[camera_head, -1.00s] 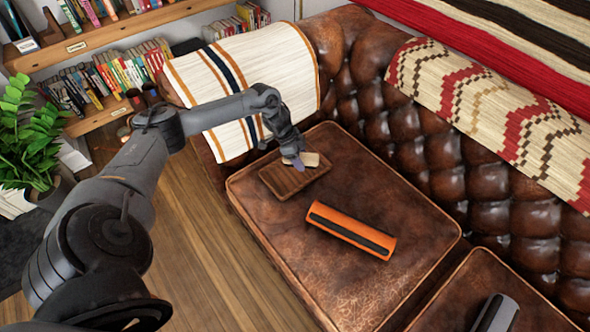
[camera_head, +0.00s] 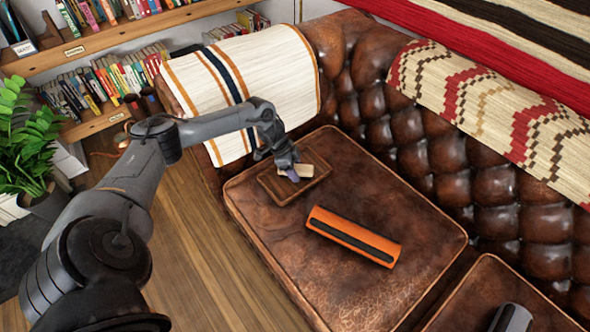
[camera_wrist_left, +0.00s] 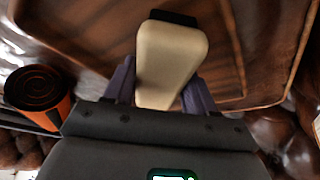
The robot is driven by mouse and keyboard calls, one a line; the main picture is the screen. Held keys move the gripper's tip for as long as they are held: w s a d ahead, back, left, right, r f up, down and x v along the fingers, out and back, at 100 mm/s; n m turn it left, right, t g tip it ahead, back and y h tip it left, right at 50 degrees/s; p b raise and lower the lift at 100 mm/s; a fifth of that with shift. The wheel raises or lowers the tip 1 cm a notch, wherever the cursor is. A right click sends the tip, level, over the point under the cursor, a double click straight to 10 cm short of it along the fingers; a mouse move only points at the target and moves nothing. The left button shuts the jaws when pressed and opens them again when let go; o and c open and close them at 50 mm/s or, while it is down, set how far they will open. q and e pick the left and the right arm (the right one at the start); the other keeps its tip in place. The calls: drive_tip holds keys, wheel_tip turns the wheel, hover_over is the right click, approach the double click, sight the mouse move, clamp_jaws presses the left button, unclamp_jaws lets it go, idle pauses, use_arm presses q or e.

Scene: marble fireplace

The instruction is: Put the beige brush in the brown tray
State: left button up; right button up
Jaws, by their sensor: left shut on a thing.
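The beige brush (camera_wrist_left: 170,60) is between the two purple fingers of my left gripper (camera_wrist_left: 160,95), which is shut on it, in the left wrist view. In the head view the left gripper (camera_head: 289,174) holds the brush (camera_head: 303,170) at the brown tray (camera_head: 272,186). The tray lies on the leather seat, and its floor and rim also show behind the brush in the left wrist view (camera_wrist_left: 268,75). I cannot tell whether the brush touches the tray floor. My right gripper is not in view.
An orange and black roll (camera_head: 352,236) lies on the seat cushion, right of the tray. A grey object (camera_head: 512,318) is at the lower right. The tufted sofa back (camera_head: 440,150) rises behind. A striped blanket (camera_head: 245,80) covers the armrest.

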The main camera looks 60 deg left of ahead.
use_arm(q)
drive_tip(key=shift+f, duration=0.1)
drive_tip(key=o, duration=1)
drive_tip(key=shift+f, duration=0.1)
drive_tip(key=p+v, duration=0.5)
drive_tip(key=v, duration=0.5)
drive_tip(key=shift+r+p, duration=0.35)
drive_tip(key=shift+r, duration=0.05)
drive_tip(key=shift+p+v, duration=0.3)
drive_tip(key=shift+v, duration=0.55)
drive_tip(key=shift+s, duration=0.1)
